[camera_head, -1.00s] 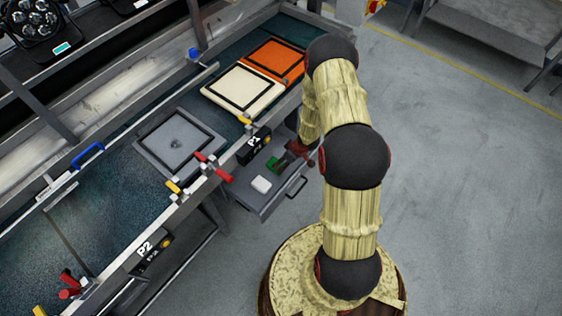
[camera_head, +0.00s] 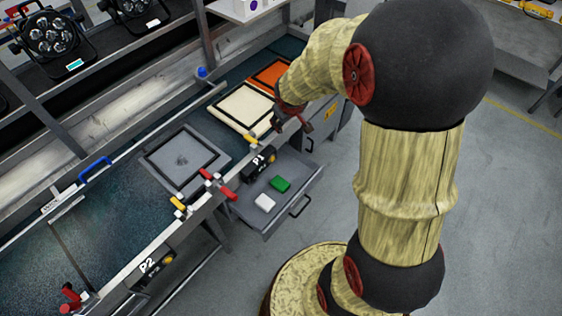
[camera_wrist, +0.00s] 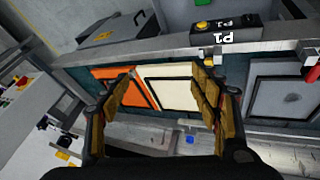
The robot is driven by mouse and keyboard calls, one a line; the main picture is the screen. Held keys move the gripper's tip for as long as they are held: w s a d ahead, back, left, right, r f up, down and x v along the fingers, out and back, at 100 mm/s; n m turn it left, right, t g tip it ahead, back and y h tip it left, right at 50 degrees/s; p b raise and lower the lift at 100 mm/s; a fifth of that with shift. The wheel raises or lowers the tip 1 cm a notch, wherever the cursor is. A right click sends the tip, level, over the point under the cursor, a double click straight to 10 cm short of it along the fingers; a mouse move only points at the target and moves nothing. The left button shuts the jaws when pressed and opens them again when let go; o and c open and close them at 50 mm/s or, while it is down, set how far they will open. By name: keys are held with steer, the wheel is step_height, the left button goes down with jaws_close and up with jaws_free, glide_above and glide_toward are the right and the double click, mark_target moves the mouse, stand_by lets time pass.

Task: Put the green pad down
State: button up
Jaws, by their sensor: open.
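The green pad (camera_head: 280,184) lies in the open grey drawer (camera_head: 262,223) under the bench, beside a white pad (camera_head: 265,202). The two pads are apart. My gripper (camera_head: 306,128) is above and behind the drawer, near the bench's front edge, away from the green pad. In the wrist view my gripper (camera_wrist: 165,105) shows its two fingers wide apart with nothing between them.
On the bench lie a cream framed panel (camera_head: 240,108), an orange panel (camera_head: 270,74) and a grey panel (camera_head: 182,158). Red clamps (camera_head: 218,184) and the P1 box (camera_head: 259,161) line the front edge. Floor right of the drawer is clear.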

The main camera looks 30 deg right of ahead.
steer(key=s+a+r+m, duration=0.1)
steer(key=s+a+r, duration=0.7)
steer(key=s+r, duration=0.4)
steer(key=s+a+r+y, duration=0.1)
steer(key=s+a+r, duration=0.1)
steer(key=s+a, duration=0.2)
steer(key=s+a+r+y, duration=0.2)
steer(key=s+a, duration=0.3)
steer(key=s, duration=0.3)
steer(key=shift+v, duration=0.85)
steer(key=shift+o, duration=0.5)
steer(key=shift+w+a, duration=0.1)
steer(key=shift+w, duration=0.05)
